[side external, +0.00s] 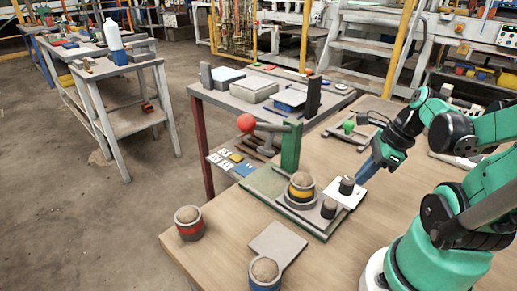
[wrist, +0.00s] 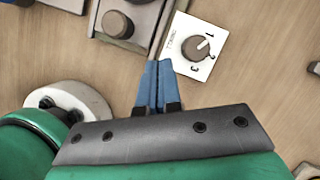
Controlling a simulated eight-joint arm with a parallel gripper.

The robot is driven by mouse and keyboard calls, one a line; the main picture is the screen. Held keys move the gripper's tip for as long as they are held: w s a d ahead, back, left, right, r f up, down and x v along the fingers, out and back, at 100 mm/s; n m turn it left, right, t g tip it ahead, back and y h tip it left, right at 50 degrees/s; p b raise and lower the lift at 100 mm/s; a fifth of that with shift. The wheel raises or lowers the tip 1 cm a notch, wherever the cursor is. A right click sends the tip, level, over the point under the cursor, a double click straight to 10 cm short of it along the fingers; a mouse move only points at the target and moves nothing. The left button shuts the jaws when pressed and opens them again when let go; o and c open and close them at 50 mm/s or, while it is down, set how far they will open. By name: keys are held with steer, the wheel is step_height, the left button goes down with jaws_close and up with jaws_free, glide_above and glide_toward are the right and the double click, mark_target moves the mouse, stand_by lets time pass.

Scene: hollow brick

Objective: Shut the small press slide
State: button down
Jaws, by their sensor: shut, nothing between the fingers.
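The small press stands on the table with a green base (side external: 265,184), a green upright (side external: 291,147) and a lever ending in a red ball (side external: 246,123). Its grey slide (side external: 312,214) carries a yellow-banded cup (side external: 302,190) with brown filling and a dark round knob (side external: 329,208). The cup sits in front of the upright. The knob also shows in the wrist view (wrist: 117,25). My gripper (side external: 361,178) is shut and empty, its blue fingertips (wrist: 158,64) between the slide knob and a white dial plate. I cannot tell whether they touch anything.
The white dial plate (wrist: 190,72) with a dark knob (wrist: 195,47) is right beside the slide. A red-banded cup (side external: 190,224), a blue-banded cup (side external: 264,274) and a flat grey plate (side external: 278,243) are near the table's front left. A green knob (side external: 348,126) stands behind.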

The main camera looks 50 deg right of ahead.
mark_target(310, 178)
steer(key=shift+x, duration=2.8)
steer(key=shift+w+a, duration=0.5)
steer(key=shift+w, duration=0.35)
steer(key=shift+w+a, duration=0.55)
steer(key=shift+w, duration=0.35)
steer(key=shift+w, duration=2.35)
